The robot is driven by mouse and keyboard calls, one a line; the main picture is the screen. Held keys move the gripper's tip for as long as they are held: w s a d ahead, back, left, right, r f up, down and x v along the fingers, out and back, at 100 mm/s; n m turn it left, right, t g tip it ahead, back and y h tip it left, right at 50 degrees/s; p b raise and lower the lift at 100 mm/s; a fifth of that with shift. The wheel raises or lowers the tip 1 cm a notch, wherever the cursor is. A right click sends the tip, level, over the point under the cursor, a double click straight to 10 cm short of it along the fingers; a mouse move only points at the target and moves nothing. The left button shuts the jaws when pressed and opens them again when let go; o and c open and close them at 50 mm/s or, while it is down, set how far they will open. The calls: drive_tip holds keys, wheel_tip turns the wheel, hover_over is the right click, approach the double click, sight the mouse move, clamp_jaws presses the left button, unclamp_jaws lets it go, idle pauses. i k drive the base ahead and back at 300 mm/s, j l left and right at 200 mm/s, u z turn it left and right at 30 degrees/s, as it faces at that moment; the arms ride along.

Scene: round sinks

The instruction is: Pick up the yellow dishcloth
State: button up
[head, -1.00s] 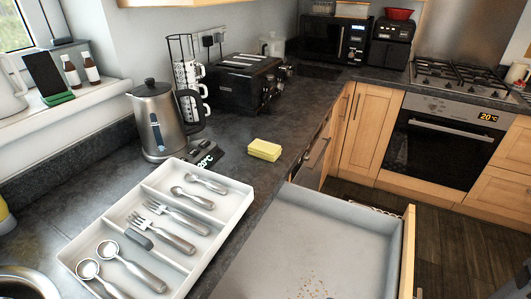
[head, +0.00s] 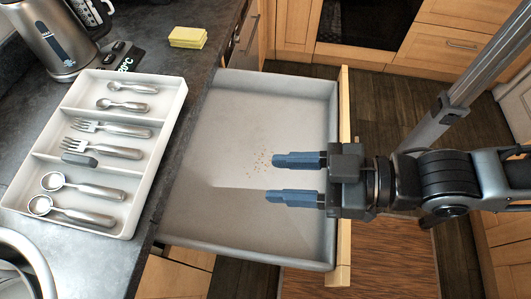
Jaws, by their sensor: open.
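The yellow dishcloth (head: 188,37) lies folded on the dark counter near its edge, at the upper left in the head view. It is beyond the far end of the cutlery tray. My gripper (head: 273,177) is open and empty, with its two blue fingers pointing left. It is above the open drawer (head: 225,215), right of the crumbs on the drawer's floor. The dishcloth is up and to the left of my gripper, well apart from it.
A white cutlery tray (head: 48,145) with spoons and forks stands on the counter (head: 155,178), left of the drawer. A metal kettle (head: 55,35) is at the upper left. A sink (head: 22,258) shows at the lower left. The drawer holds only crumbs (head: 256,160).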

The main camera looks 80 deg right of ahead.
sight(180, 37)
drive_tip(key=j+z, duration=0.2)
drive_tip(key=z, duration=0.2)
drive_tip(key=k+j+z, duration=0.1)
drive_tip(key=z, duration=0.3)
drive_tip(key=k+j+z, duration=0.1)
drive_tip(key=j+z, duration=0.15)
drive_tip(key=z, duration=0.15)
